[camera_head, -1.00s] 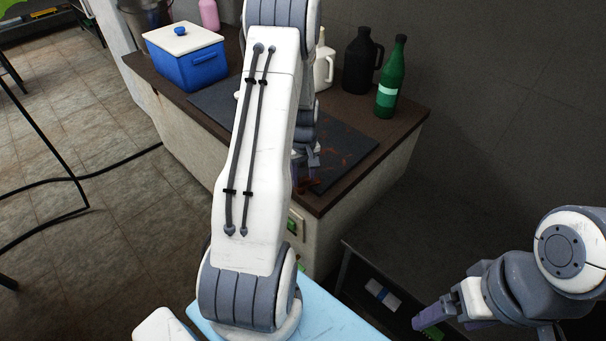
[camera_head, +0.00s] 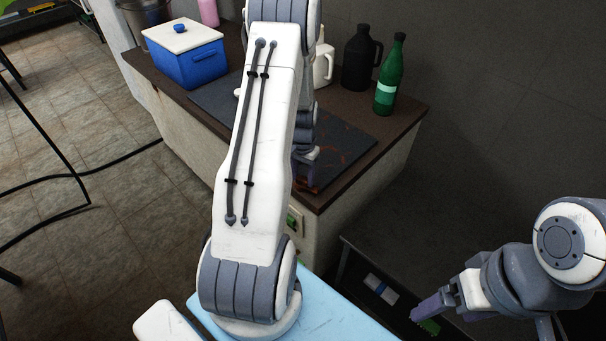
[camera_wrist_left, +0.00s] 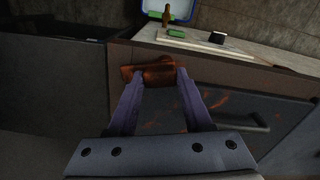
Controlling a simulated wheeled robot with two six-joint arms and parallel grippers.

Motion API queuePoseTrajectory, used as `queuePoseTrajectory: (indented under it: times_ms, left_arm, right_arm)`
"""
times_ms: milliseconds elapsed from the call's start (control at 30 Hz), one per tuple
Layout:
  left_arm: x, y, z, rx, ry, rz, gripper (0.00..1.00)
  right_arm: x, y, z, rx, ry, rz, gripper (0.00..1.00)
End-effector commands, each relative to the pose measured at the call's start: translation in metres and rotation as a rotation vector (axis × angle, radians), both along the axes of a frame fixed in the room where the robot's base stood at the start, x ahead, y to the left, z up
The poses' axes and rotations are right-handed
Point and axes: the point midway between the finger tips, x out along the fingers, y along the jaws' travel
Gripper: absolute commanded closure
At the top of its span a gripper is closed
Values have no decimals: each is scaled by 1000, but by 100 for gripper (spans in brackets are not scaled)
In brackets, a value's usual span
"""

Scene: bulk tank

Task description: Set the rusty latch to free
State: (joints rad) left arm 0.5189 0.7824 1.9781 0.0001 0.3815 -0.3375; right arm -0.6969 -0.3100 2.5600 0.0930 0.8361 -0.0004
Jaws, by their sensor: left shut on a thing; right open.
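The rusty latch (camera_wrist_left: 150,73) is an orange-brown piece at the edge of the dark, rust-streaked panel (camera_wrist_left: 240,105) in the left wrist view. My left gripper (camera_wrist_left: 156,78) has its two purple fingers against the latch, one on each side of its near part, shut on it. In the head view my left gripper (camera_head: 305,172) is at the front edge of the counter, partly behind my own arm; the latch cannot be made out there. My right gripper (camera_head: 428,312) is open and empty at lower right, away from the counter.
A blue cooler (camera_head: 188,62) with a white lid stands on the brown counter (camera_head: 385,140). A green bottle (camera_head: 389,80) and a black jug (camera_head: 360,60) stand at its back right. A black cable (camera_head: 120,165) crosses the tiled floor.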

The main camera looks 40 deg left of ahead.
Motion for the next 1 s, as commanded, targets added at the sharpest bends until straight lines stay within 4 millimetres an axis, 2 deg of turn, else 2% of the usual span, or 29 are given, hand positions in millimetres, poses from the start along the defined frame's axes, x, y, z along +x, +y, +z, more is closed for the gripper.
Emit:
queuePoseTrajectory:
  times_ms: [400,933,967,1000]
  left_arm:
    - [-1,1,1,1,-2,-172,100]
    - [-1,1,1,1,-2,-190,100]
    - [-1,1,1,1,-2,-190,39]
    - [-1,1,1,1,-2,-190,23]
  right_arm:
    - [0,0,3,0,0,0,14]
    - [0,0,3,0,0,0,14]
    - [0,0,3,0,0,0,14]
    - [0,0,3,0,0,0,14]
